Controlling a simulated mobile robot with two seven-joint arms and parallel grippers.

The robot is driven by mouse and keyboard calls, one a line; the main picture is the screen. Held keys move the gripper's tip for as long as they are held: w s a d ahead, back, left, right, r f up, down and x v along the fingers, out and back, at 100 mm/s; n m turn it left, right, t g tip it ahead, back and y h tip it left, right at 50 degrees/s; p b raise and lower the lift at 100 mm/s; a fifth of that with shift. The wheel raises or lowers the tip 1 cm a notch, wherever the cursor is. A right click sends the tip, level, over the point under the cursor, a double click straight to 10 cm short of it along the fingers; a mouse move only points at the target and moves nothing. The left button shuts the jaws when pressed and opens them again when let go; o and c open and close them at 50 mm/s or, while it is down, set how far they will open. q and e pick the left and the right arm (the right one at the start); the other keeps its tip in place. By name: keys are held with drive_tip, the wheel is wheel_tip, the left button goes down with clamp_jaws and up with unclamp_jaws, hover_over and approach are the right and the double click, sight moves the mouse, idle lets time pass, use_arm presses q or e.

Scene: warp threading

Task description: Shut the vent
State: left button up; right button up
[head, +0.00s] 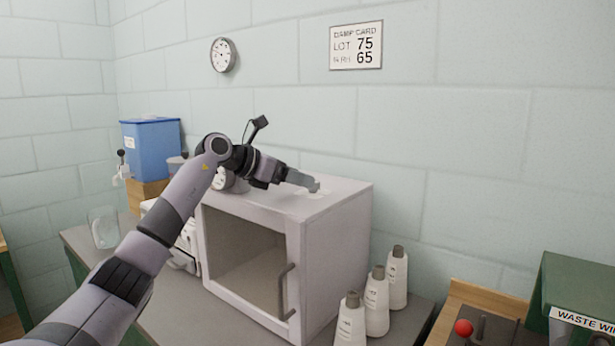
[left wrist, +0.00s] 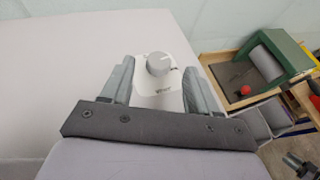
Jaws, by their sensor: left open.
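The vent control is a grey round knob (left wrist: 158,63) on a small white plate (left wrist: 160,95) with a label too small to read. It sits on the flat top of the white cabinet (head: 335,240). My left gripper (head: 308,184) reaches over the cabinet top from the left. In the left wrist view my left gripper (left wrist: 158,78) is open, with one finger on each side of the plate and the knob ahead between the tips. The fingers appear apart from the knob. In the head view the gripper mostly hides the knob. My right gripper is not seen.
The cabinet's windowed door (head: 250,265) is closed, with a handle at its right. Several white bottles (head: 376,300) stand to its right. A blue bin (head: 150,148) and glass beaker (head: 103,228) are at left. A green waste box (head: 575,295) is at right.

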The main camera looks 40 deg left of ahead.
use_arm(q)
drive_tip(key=shift+p+x, duration=0.35)
drive_tip(key=shift+x, duration=1.4)
drive_tip(key=c, duration=1)
drive_tip(key=shift+c, duration=0.2)
